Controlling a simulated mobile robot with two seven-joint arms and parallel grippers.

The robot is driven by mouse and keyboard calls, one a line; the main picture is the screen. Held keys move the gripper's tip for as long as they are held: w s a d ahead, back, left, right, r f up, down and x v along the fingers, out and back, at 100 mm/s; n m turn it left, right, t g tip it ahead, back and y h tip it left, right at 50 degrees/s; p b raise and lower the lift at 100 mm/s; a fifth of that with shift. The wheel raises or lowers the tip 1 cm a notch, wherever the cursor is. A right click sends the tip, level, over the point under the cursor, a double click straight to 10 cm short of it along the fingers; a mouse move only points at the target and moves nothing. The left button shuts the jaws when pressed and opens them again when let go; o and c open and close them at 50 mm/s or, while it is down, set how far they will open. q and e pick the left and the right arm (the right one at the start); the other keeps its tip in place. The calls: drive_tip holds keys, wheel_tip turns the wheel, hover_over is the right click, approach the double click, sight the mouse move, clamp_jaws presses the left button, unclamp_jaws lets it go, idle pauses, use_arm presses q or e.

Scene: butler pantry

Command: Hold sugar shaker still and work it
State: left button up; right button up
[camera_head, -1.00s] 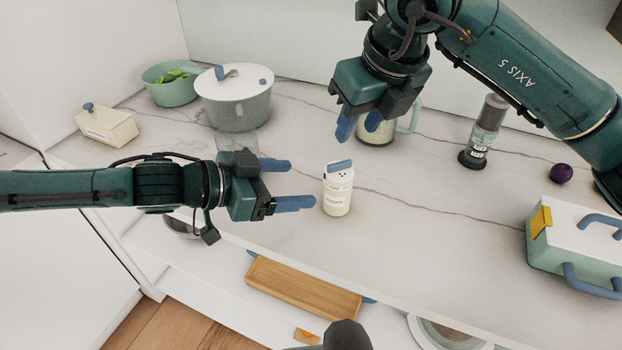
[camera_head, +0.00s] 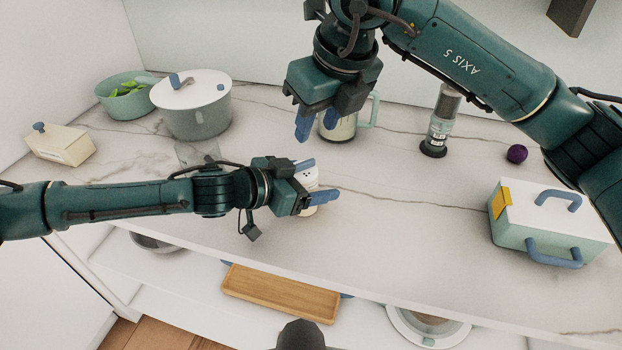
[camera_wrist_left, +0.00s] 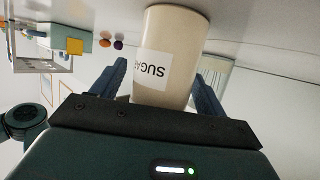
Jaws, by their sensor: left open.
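The sugar shaker (camera_head: 309,180) stands upright on the counter, a white container with small holes in its top. It is partly hidden by my left gripper (camera_head: 304,182), whose open blue fingers lie on either side of it. In the left wrist view the shaker (camera_wrist_left: 172,50) appears upside down with its SUGAR label, between the two fingers (camera_wrist_left: 160,90), with a visible gap at the left finger. My right gripper (camera_head: 316,122) hangs above and behind the shaker, pointing down, empty, its fingers apart.
A lidded pot (camera_head: 195,115), a green bowl (camera_head: 118,104) and a cream box (camera_head: 62,148) stand at the left. A glass mug (camera_head: 340,130) is behind my right gripper. A grinder (camera_head: 440,125), purple ball (camera_head: 517,154) and green box (camera_head: 520,238) are right. A wooden tray (camera_head: 280,293) lies below.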

use_arm(q)
drive_tip(key=shift+c, duration=0.3)
drive_tip(key=c, duration=1.2)
use_arm(e)
drive_tip(key=shift+c, duration=0.3)
drive_tip(key=shift+c, duration=0.4)
